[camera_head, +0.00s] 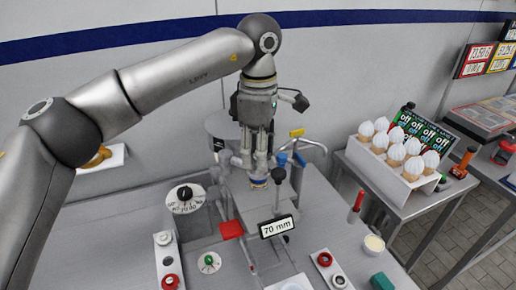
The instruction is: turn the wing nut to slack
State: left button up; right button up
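My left gripper (258,177) points straight down over the grey machine in the middle of the metal table (335,205). The picture is too small to show whether the fingers are open or shut on anything. A "70 mm" sign (277,226) stands on the machine just in front of the gripper. My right gripper is not in view.
Button boxes (167,262) stand in front. A red-handled tool (357,203) stands upright to the right. A rack of white-topped cones (397,150) is on another table.

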pick_arm(q)
jog(key=shift+f, duration=0.3)
grip_shut()
dwell(1.2)
grip_release()
notch_tip(320, 180, up, 12)
dwell(0.6)
